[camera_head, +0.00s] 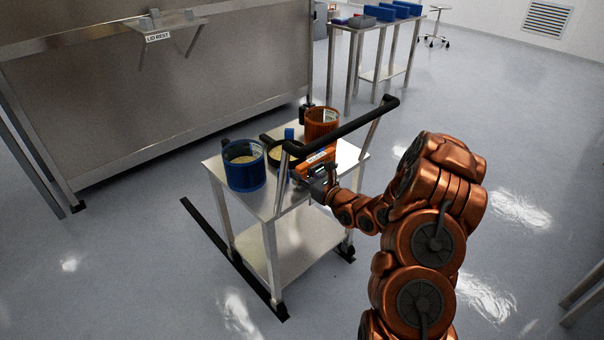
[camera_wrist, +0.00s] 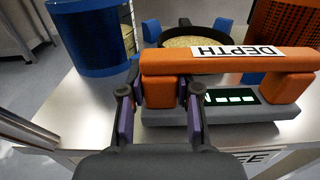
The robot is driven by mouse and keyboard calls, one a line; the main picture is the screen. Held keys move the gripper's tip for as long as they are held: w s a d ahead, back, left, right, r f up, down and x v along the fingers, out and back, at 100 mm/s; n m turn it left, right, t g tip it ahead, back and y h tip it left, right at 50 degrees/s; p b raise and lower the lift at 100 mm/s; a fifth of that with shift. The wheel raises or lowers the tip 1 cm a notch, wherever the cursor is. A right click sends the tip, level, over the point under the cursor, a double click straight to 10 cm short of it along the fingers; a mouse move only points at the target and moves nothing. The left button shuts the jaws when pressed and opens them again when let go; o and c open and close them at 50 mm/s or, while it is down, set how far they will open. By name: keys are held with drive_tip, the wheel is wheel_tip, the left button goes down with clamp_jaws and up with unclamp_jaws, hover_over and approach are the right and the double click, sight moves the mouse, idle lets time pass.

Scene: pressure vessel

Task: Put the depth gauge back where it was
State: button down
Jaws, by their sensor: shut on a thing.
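The depth gauge (camera_wrist: 225,64) has an orange handle labelled DEPTH over a grey body with a lit green display. In the head view the gauge (camera_head: 316,157) is at the near right part of the steel cart top (camera_head: 285,203). My gripper (camera_wrist: 160,92) is shut on the left orange post of the gauge's handle, one finger on each side. I cannot tell whether the gauge touches the cart top. A partly hidden label (camera_wrist: 262,157) is on the cart's edge below the gauge.
A blue container (camera_head: 244,168) stands at the cart's left, a dark pan (camera_head: 281,153) with grainy contents in the middle, and an orange container (camera_head: 321,122) at the back. The black push bar (camera_head: 350,124) rises close to my arm. A lid rest shelf (camera_head: 157,27) is on the vessel wall.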

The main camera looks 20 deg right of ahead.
drive_tip(key=shift+f, duration=0.5)
drive_tip(key=c, duration=0.7)
unclamp_jaws()
drive_tip(key=shift+c, duration=0.2)
drive_tip(key=v, duration=1.2)
